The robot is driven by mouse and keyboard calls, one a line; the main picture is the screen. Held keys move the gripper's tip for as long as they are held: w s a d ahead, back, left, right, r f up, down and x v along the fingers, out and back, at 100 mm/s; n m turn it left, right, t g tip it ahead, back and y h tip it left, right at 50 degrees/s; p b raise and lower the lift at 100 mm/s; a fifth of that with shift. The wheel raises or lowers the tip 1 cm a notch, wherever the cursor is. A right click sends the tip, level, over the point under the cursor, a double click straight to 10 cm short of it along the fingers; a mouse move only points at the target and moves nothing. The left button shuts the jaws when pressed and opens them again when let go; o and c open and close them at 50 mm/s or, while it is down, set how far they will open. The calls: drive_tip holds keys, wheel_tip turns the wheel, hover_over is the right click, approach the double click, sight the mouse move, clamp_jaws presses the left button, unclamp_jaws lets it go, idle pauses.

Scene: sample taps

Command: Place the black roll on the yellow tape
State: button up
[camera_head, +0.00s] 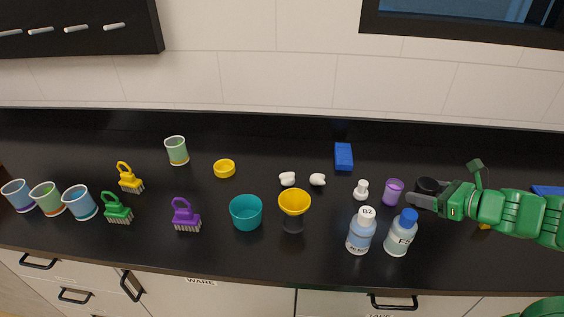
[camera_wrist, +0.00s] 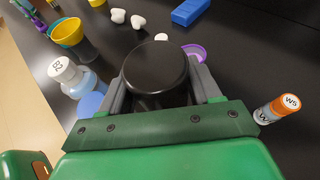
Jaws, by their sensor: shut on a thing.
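My gripper (camera_head: 424,195) is at the right of the counter, shut on a black roll (camera_head: 428,186). In the wrist view the black roll (camera_wrist: 155,68) sits between the two grey fingers (camera_wrist: 160,88), its round flat top facing the camera. Its underside is hidden, and I cannot tell its height over the counter. A low round yellow piece (camera_head: 224,168), which looks like the yellow tape, lies on the counter far to the left of my gripper. Its edge shows at the top of the wrist view (camera_wrist: 97,3). Another yellow thing (camera_head: 484,226) is mostly hidden under my arm.
A purple cup (camera_head: 393,192), a white piece (camera_head: 361,190) and two bottles (camera_head: 360,231) (camera_head: 400,233) stand near my gripper. White lumps (camera_head: 287,179), a blue block (camera_head: 343,157), a yellow funnel-like cup (camera_head: 294,203) and a teal bowl (camera_head: 246,213) lie between it and the yellow piece. The counter's back strip is fairly clear.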

drive_tip(key=w+a+r+n+g+y, duration=0.15)
drive_tip(key=w+a, duration=0.35)
drive_tip(key=a, duration=0.7)
drive_tip(key=w+a+r+n+g+y, duration=0.15)
drive_tip(key=w+a, duration=0.35)
drive_tip(key=a, duration=0.7)
drive_tip(key=s+a+r+n+g, duration=0.2)
drive_tip(key=a, duration=2.3)
hover_over(225, 168)
drive_tip(key=s, duration=0.1)
drive_tip(key=shift+d+f, duration=0.1)
drive_tip(key=shift+f, duration=6.35)
drive_tip(key=shift+f, duration=0.15)
